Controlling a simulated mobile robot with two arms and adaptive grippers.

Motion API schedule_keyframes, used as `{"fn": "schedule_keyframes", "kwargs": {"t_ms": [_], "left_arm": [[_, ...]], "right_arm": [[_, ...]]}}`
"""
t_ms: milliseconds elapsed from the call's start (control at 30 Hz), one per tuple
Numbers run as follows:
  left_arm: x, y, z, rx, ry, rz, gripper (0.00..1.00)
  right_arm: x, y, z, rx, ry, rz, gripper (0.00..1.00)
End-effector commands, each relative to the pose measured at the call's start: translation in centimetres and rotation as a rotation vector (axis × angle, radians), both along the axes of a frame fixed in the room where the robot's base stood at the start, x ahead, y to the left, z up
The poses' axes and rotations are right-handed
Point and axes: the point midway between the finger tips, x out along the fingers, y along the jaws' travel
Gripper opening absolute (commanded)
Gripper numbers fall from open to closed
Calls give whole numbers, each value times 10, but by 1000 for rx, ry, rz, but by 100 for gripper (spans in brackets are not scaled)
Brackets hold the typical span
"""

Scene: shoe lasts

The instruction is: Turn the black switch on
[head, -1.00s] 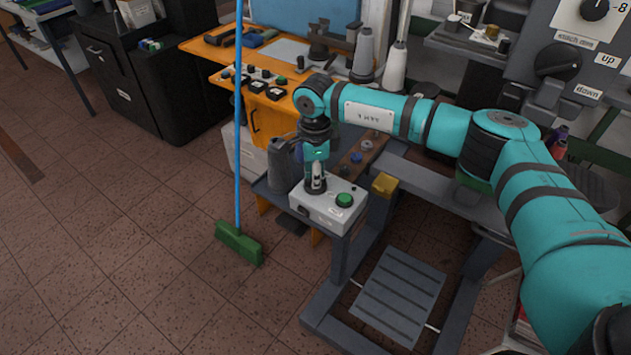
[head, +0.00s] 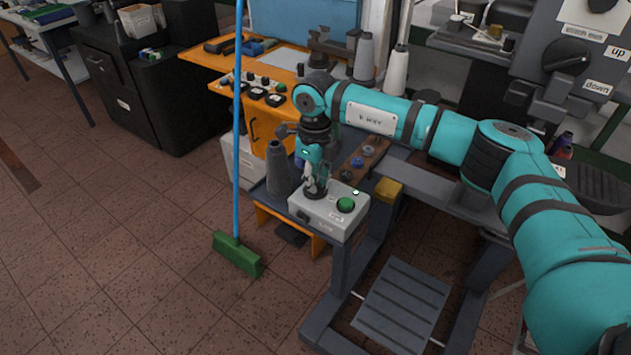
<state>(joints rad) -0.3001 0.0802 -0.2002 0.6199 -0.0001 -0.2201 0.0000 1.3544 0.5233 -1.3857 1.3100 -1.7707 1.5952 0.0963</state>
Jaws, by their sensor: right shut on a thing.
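A light grey control box (head: 328,224) stands on the corner of the machine table. The black switch (head: 314,194) is on its top, to the left of a green button (head: 346,204), and is mostly hidden by my right gripper. My right gripper (head: 315,188) points straight down and is shut on the black switch. A small light (head: 356,192) at the back right of the box top glows pale green. My left gripper is not in view.
A grey thread cone (head: 279,170) stands close to the left of the gripper. A green broom (head: 237,254) leans at the left; the floor there is clear.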

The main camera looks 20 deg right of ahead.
Motion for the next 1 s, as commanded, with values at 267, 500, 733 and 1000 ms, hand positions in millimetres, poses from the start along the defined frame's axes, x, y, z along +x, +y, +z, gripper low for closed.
{"fn": "schedule_keyframes", "kwargs": {"t_ms": [267,500,733,1000], "left_arm": [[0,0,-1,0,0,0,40],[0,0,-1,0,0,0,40],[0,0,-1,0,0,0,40],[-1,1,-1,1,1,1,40]], "right_arm": [[1,0,2,1,-4,-26,0],[1,0,2,2,-5,-27,0],[1,0,2,1,-3,-25,34],[1,0,2,0,-2,-24,34]]}}
